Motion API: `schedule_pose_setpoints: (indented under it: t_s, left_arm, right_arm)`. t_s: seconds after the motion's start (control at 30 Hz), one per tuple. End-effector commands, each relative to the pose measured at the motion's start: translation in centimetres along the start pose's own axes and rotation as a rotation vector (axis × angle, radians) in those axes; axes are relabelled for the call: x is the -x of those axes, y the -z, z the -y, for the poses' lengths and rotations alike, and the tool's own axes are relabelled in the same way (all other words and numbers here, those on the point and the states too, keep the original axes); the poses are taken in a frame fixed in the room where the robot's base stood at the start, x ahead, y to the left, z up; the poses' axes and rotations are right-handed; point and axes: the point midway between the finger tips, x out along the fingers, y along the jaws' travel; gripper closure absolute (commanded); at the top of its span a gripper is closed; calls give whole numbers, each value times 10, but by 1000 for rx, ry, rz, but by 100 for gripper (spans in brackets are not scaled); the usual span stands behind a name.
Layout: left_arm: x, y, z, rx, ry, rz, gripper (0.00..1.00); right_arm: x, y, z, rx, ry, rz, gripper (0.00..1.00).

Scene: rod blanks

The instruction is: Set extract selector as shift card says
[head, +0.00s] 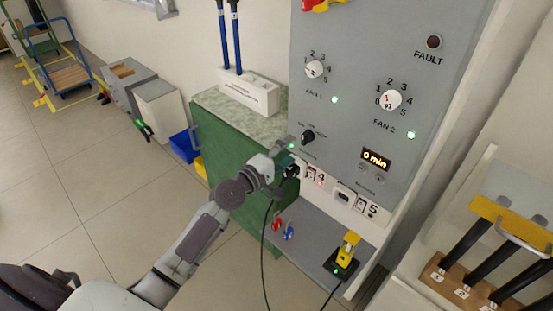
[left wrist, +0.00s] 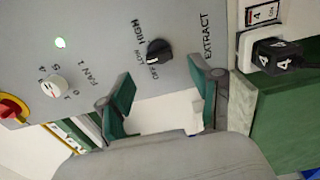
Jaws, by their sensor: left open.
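The extract selector (head: 308,136) is a black knob low on the left of the grey panel. In the left wrist view the knob (left wrist: 159,51) sits beside the word EXTRACT, with OFF, LOW and HIGH lettered around it. I cannot tell for sure which word its pointer faces. My left gripper (head: 287,160) is just below the knob in the head view. In the left wrist view the open left gripper (left wrist: 162,78) has its green fingers apart, empty, with the knob beyond the gap between the tips. I cannot make out a shift card. My right gripper is out of view.
FAN 1 (head: 315,69) and FAN 2 (head: 391,99) dials are above the selector. A black plug (left wrist: 277,54) in a socket is close beside the gripper. A green cabinet (head: 235,150) stands left of the panel. A yellow device (head: 348,245) sits on the shelf below.

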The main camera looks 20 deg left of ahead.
Motion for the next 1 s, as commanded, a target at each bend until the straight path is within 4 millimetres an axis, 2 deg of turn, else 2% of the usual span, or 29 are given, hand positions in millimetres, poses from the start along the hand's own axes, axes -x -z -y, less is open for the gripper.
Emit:
schedule_pose_setpoints:
  t_s: [0.1,0.3,0.87,0.97,1.0]
  left_arm:
    - [24,0,1,-1,2,1,35]
    - [48,0,0,0,1,0,35]
    - [52,0,0,0,0,0,35]
    - [52,2,13,-16,24,-8,35]
    - [53,3,25,-32,47,-15,35]
  right_arm:
    - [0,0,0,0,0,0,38]
    - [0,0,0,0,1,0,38]
    - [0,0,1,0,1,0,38]
    - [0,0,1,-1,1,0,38]
    - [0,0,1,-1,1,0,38]
